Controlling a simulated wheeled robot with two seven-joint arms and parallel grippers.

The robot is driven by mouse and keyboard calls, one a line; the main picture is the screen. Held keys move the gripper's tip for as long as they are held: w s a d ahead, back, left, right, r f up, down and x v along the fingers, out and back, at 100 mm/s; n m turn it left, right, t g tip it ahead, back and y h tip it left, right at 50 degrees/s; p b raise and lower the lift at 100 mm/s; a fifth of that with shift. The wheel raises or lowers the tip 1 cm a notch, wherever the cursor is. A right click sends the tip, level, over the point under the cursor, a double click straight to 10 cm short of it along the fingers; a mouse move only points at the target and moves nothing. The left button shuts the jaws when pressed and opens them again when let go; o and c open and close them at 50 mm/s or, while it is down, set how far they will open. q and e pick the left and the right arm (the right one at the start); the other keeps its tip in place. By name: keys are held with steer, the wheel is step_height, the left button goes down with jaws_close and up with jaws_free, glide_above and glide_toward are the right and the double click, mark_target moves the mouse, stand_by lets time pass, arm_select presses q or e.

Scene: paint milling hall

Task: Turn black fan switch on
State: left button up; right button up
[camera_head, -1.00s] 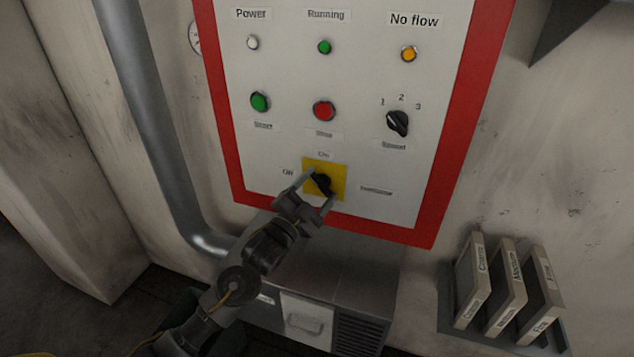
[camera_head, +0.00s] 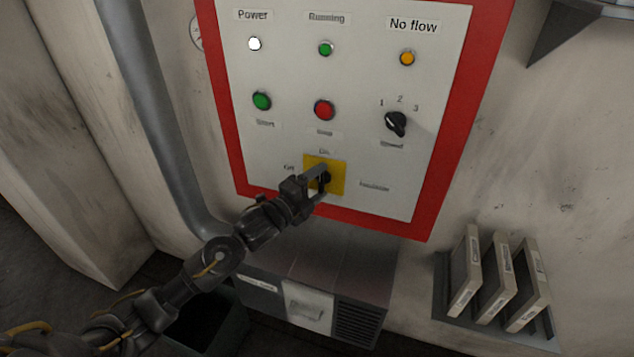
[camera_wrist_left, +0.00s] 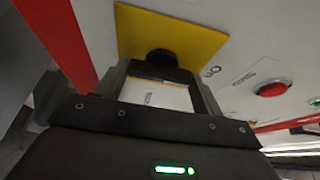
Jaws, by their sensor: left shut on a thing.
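The black switch (camera_head: 325,180) sits on a yellow plate (camera_head: 339,166) low on the control panel, with an "On" label above and an "Off" label at its left. My left gripper (camera_head: 320,183) is shut on the black switch, one finger on each side. The switch looks close to upright, toward "On", though the fingers partly cover it. In the left wrist view the black switch (camera_wrist_left: 161,57) shows against the yellow plate (camera_wrist_left: 190,38), between the fingers. The Power lamp (camera_head: 254,44) glows bright white. My right gripper is out of view.
The red-framed panel (camera_head: 360,75) also carries a green start button (camera_head: 262,101), a red stop button (camera_head: 324,110) and a black 1-2-3 selector (camera_head: 396,123). A grey pipe (camera_head: 150,110) runs at left, a metal box (camera_head: 310,280) below, and binders (camera_head: 500,280) at lower right.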

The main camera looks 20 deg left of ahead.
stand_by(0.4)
arm_select(q)
steer(key=o, duration=1)
steer(key=shift+s+a+f, duration=0.1)
steer(key=shift+s+a, duration=0.15)
steer(key=shift+s, duration=0.15)
steer(key=shift+b+v, duration=1.9)
steer(key=shift+v, duration=3.05)
